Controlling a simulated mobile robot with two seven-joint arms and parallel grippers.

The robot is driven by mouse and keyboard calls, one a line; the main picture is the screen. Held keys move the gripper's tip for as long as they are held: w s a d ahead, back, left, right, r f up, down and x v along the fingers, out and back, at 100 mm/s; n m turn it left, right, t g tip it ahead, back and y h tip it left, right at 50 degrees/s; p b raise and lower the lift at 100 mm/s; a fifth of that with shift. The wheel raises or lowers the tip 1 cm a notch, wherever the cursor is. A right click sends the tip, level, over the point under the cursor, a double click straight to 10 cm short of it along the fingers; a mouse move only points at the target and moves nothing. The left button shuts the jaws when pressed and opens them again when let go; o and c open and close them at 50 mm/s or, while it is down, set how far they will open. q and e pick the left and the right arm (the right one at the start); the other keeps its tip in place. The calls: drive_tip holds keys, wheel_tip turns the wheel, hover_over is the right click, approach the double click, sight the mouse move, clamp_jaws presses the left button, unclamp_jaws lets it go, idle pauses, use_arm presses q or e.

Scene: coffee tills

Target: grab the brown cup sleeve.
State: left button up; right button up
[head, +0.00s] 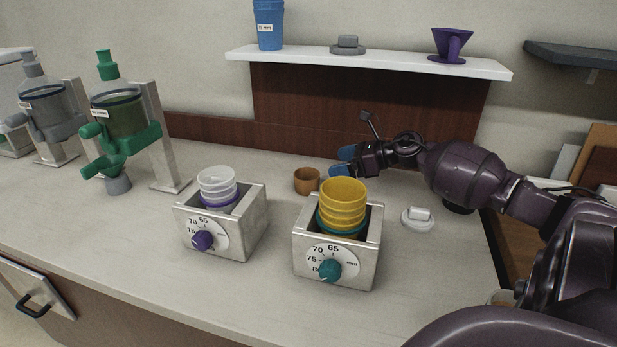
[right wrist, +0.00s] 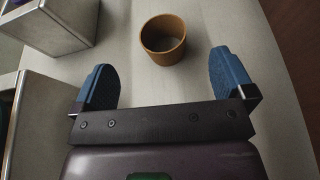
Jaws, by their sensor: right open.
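The brown cup sleeve (head: 307,180) stands on the counter behind and between the two metal dispenser boxes in the head view. In the right wrist view the sleeve (right wrist: 163,39) is a short open ring, upright, just beyond the gap between my fingertips and apart from them. My right gripper (head: 343,162) is open and empty, low over the counter, to the right of the sleeve. Its two blue finger pads show in the right wrist view (right wrist: 165,75). My left gripper is not in view.
A metal box with yellow cups (head: 343,195) stands in front of my right gripper. Another box with white cups (head: 217,182) stands left of it. A white lid (head: 418,217) lies to the right. A white shelf (head: 370,62) hangs above.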

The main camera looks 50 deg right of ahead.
sight(307, 174)
drive_tip(key=shift+s+d+f, duration=0.1)
drive_tip(key=shift+d+f, duration=0.1)
drive_tip(key=shift+f, duration=0.15)
drive_tip(key=shift+w+a+f+n, duration=0.1)
drive_tip(key=shift+w+f+n, duration=0.1)
drive_tip(key=shift+n, duration=0.1)
drive_tip(key=b+x, duration=0.1)
drive_tip(key=x, duration=0.4)
drive_tip(key=shift+a, duration=0.1)
drive_tip(key=b+x, duration=0.1)
drive_tip(key=x, duration=0.3)
drive_tip(key=shift+w+a+f+b, duration=0.15)
drive_tip(key=shift+f+b, duration=0.2)
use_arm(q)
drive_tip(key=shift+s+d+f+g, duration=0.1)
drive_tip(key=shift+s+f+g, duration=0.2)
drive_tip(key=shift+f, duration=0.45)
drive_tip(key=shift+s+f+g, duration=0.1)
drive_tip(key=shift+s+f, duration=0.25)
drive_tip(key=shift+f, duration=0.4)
use_arm(e)
drive_tip(key=shift+w+a, duration=0.1)
drive_tip(key=shift+c, duration=0.2)
drive_tip(key=c, duration=0.5)
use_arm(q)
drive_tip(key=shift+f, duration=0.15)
use_arm(e)
drive_tip(key=shift+c, duration=0.4)
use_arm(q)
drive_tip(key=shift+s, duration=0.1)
